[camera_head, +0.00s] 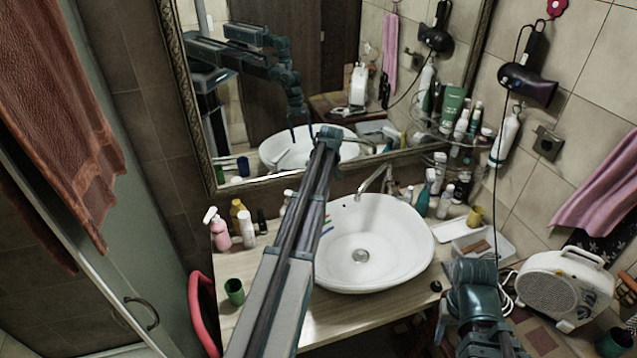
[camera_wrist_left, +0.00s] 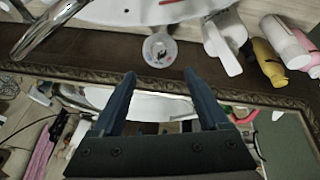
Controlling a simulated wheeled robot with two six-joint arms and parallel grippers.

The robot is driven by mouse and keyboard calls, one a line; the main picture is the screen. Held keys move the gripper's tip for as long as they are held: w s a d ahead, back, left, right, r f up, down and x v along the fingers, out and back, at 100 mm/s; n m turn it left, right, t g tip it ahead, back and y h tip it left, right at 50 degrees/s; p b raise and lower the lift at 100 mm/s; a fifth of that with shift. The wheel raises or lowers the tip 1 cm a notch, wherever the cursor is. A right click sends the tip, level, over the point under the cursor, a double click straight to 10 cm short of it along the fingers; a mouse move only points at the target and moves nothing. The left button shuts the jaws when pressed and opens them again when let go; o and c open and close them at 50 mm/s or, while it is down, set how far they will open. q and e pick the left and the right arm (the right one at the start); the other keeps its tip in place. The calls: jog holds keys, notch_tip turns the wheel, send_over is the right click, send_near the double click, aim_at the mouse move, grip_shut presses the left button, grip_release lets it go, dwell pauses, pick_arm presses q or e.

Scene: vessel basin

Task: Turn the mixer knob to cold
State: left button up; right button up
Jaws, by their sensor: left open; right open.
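The chrome mixer (camera_head: 373,181) stands behind the white vessel basin (camera_head: 400,245), its spout toward the bowl. Its metal spout also shows in the left wrist view (camera_wrist_left: 45,32), at the upper left. In the left wrist view my left gripper (camera_wrist_left: 160,78) is open and empty, apart from the mixer. My right gripper (camera_head: 472,285) is low at the right, by the counter's front edge, open.
Bottles (camera_head: 222,228) stand left of the basin, with a green cup (camera_head: 234,292) in front. More bottles (camera_head: 445,200) crowd the right side. The framed mirror (camera_head: 345,90) closes off the back. A white heater (camera_head: 560,287) is at the right.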

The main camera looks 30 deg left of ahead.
pick_arm(q)
jog(key=b+x, duration=1.2)
jog(key=x, duration=0.2)
jog(key=shift+w+a+b, duration=0.15)
jog(key=shift+w+b, duration=0.05)
jog(key=shift+b, duration=0.15)
jog(key=shift+r, duration=0.1)
grip_shut()
